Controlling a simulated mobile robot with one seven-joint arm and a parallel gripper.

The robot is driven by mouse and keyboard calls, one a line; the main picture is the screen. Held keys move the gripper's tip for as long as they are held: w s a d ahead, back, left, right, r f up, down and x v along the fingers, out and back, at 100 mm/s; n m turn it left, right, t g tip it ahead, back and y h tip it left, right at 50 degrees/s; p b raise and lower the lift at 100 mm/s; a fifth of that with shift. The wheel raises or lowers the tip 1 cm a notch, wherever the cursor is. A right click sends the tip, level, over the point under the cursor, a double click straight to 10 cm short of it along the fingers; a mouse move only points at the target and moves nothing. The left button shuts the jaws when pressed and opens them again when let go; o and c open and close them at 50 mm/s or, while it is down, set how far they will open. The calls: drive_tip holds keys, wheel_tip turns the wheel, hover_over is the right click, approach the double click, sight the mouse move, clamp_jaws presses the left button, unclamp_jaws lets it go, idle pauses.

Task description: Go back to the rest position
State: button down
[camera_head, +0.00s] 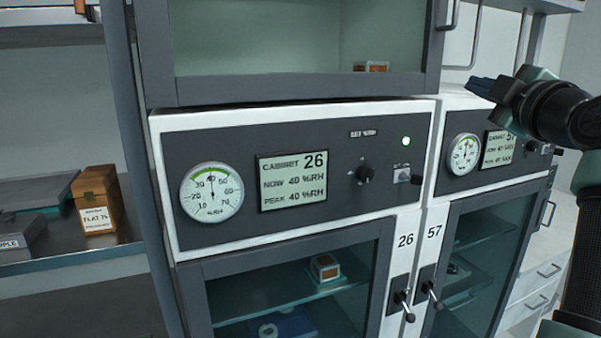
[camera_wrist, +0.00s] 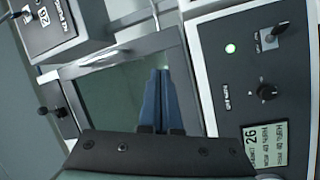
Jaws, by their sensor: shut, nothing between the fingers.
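My gripper (camera_head: 482,86) is at the upper right of the head view, in front of the upper part of cabinet 57 (camera_head: 474,165). Its blue fingers (camera_wrist: 158,100) are together in the wrist view, with nothing between them. They point toward the glass door above the control panel of cabinet 26. My dark arm comes in from the right edge of the head view. The gripper is apart from the cabinet handles as far as I can see.
The cabinet 26 panel (camera_head: 295,178) has a dial gauge (camera_head: 212,192), a display, a knob (camera_head: 365,174) and a lit green lamp. Below are glass doors with latch handles (camera_head: 403,300). A wooden box (camera_head: 97,201) stands on the left shelf. White drawers (camera_head: 535,285) stand at right.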

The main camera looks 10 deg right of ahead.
drive_tip(key=s+a+r+m+t, duration=0.1)
drive_tip(key=s+a+m+t, duration=0.15)
drive_tip(key=a, duration=0.95)
drive_tip(key=s+a+r+m+t, duration=0.1)
drive_tip(key=s+a+m+t, duration=0.15)
drive_tip(key=a, duration=0.95)
drive_tip(key=s+a+r+m+t+y, duration=0.1)
drive_tip(key=s+a+m, duration=0.2)
drive_tip(key=s+a, duration=0.3)
drive_tip(key=s+a+r+m+t+y, duration=0.1)
drive_tip(key=s+a+r+m+t, duration=0.1)
drive_tip(key=s+a, duration=0.4)
drive_tip(key=s+m, duration=0.1)
drive_tip(key=s, duration=0.4)
drive_tip(key=shift+a+r+m+y, duration=0.2)
drive_tip(key=shift+m+y, duration=0.1)
drive_tip(key=shift+s+d, duration=0.1)
